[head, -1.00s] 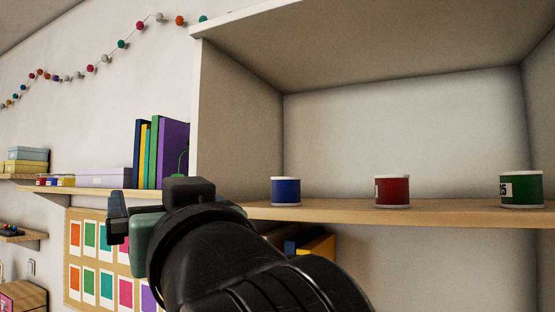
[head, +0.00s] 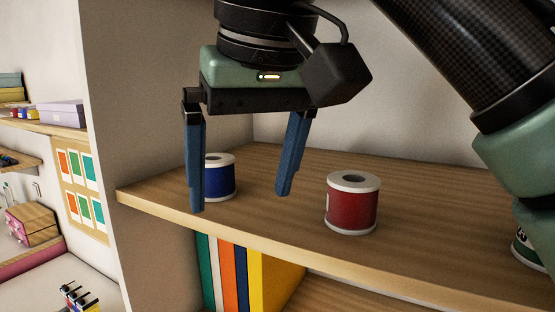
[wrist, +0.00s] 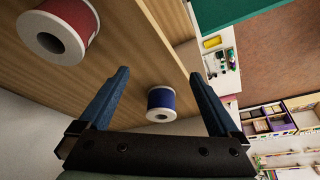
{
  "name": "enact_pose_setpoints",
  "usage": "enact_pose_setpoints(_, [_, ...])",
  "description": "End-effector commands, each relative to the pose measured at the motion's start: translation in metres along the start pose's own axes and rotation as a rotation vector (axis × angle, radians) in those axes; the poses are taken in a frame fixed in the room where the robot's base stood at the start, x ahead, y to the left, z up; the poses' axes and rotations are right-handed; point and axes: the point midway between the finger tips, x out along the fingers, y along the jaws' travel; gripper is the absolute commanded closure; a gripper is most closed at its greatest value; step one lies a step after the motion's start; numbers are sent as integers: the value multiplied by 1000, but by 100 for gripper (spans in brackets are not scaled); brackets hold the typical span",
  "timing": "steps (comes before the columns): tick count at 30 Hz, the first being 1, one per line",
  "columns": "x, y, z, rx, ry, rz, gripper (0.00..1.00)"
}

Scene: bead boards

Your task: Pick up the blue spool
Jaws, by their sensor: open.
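The blue spool (head: 220,178) stands upright on the wooden shelf (head: 160,197), near the shelf's left end. My gripper (head: 238,200) is open, with its two blue fingers pointing down. In the head view the left finger stands in front of the spool and hides part of it; the right finger is to the spool's right. In the wrist view the blue spool (wrist: 161,103) shows whole between the two fingers (wrist: 165,85), with nothing gripped.
A red spool (head: 352,203) stands on the shelf just right of my gripper. The cabinet's side wall (head: 165,90) is at the left. Books (head: 240,272) stand below the shelf.

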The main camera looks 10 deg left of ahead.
Motion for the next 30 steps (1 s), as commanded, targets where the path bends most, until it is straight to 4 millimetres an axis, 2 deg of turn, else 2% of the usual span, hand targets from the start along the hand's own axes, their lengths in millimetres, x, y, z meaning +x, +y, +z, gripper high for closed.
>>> enact_pose_setpoints(1, [-1,-2,-12,-2,0,-6,2])
enact_pose_setpoints(3, [4,-2,-23,-3,2,-6,2])
enact_pose_setpoints(13, [16,-1,-50,-1,0,-1,2])
enact_pose_setpoints(20, [28,-2,-86,-3,1,-1,2])
enact_pose_setpoints(25, [42,0,-86,-2,2,1,2])
enact_pose_setpoints(30, [46,-1,-85,-2,4,-1,2])
